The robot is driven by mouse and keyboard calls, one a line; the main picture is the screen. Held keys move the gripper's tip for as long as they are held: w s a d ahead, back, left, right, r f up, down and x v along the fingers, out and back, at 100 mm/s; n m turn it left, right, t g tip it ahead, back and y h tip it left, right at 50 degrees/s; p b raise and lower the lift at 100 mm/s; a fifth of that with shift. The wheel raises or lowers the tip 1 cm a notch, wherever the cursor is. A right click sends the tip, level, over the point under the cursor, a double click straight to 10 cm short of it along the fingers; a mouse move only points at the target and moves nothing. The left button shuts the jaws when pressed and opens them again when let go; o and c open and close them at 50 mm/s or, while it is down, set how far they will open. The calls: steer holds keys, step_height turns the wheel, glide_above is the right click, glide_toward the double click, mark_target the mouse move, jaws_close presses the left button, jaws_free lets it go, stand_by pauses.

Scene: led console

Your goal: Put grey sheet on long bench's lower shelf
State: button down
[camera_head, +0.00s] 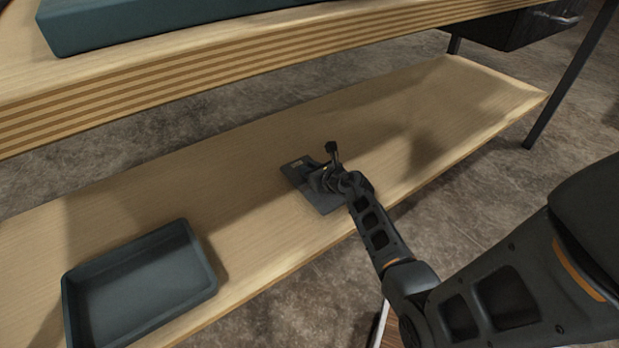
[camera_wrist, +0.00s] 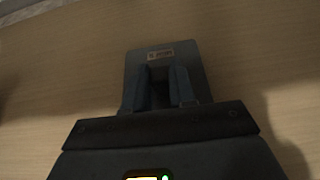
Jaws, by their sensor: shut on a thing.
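The grey sheet (camera_head: 325,200) is a small flat dark-grey plate at the lower shelf (camera_head: 400,115) of the long bench, near the shelf's front edge. It also shows in the wrist view (camera_wrist: 190,60), with a small white label on its far end. My gripper (camera_head: 318,177) is shut on the sheet, with both fingers (camera_wrist: 171,88) over it in the wrist view. The sheet looks flat and very close to the wood; I cannot tell whether it touches. My gripper hides part of the sheet.
A dark blue-grey tray (camera_head: 212,285) stands on the shelf at the left. The bench top (camera_head: 230,62) runs above the shelf, bearing a blue-green box (camera_head: 120,28). A dark metal leg (camera_head: 570,80) stands at the right. The shelf right of my gripper is clear.

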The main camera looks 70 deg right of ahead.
steer(key=shift+f+b, duration=0.35)
steer(key=shift+f, duration=0.6)
steer(key=shift+f, duration=0.15)
steer(key=c, duration=0.9)
jaws_free()
steer(key=shift+c, duration=0.2)
